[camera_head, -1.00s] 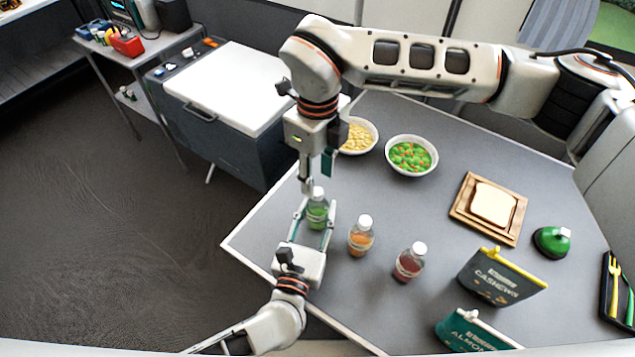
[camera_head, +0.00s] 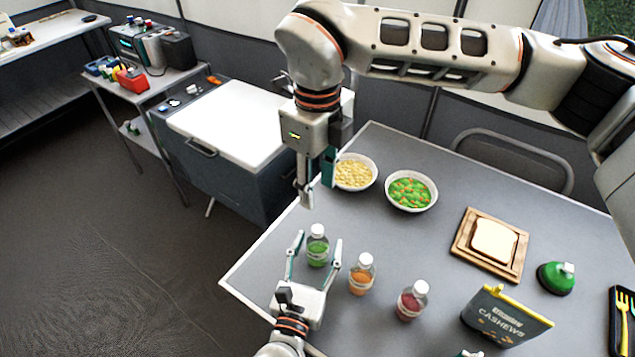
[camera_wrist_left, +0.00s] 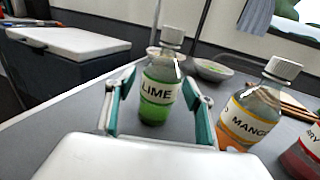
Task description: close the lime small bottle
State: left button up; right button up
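The lime small bottle (camera_head: 317,250), with green contents and a white cap on its top, stands upright on the table near the left edge. In the left wrist view the lime bottle (camera_wrist_left: 157,95) shows its LIME label and the white cap sitting level on its neck; how tight it is I cannot tell. My left gripper (camera_head: 318,241) is open, its fingers spread to either side of the bottle, with gaps showing. My right gripper (camera_head: 315,188) points down above the bottle, clear of the cap.
An orange mango bottle (camera_head: 361,275) and a red bottle (camera_head: 412,300) stand close on the right. Two bowls, of yellow pieces (camera_head: 354,172) and green vegetables (camera_head: 411,190), stand behind. A bread board (camera_head: 490,245) and a cashews bag (camera_head: 505,318) are farther right.

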pick_arm(q)
jog(key=v, duration=1.2)
dwell(0.6)
